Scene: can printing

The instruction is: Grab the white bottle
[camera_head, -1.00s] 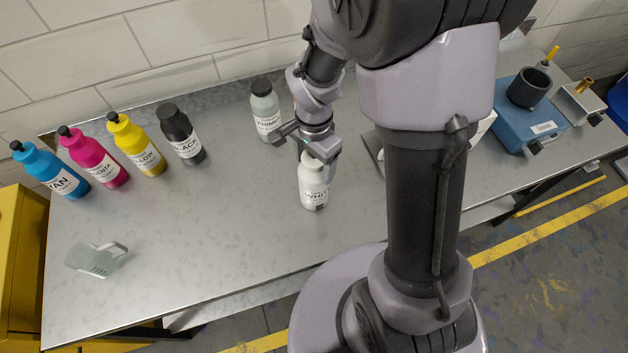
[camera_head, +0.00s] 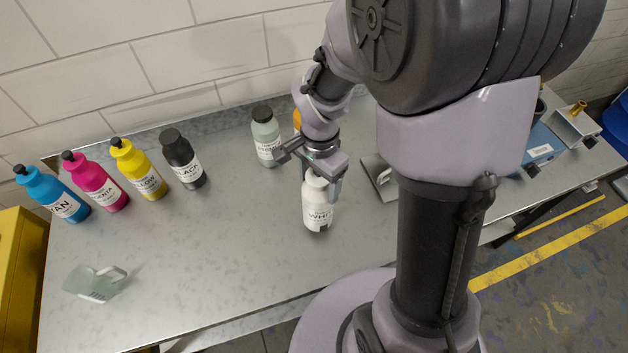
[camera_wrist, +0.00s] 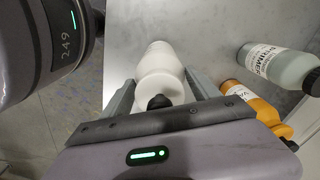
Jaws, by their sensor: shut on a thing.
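The white bottle (camera_head: 317,207) is upright over the metal table, with a label reading "WHI…" facing the head camera. My gripper (camera_head: 321,182) is shut on its upper part. In the wrist view the white bottle (camera_wrist: 162,75) sits between my two fingers (camera_wrist: 160,98), its black cap toward the camera. The cap is hidden behind my gripper in the head view. I cannot tell for sure whether its base touches the table.
The grey primer bottle (camera_head: 265,138) stands behind to the left, with an orange bottle (camera_wrist: 252,98) close by. Black (camera_head: 182,160), yellow (camera_head: 139,170), magenta (camera_head: 95,182) and cyan (camera_head: 52,195) bottles line the left. The table's middle is clear.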

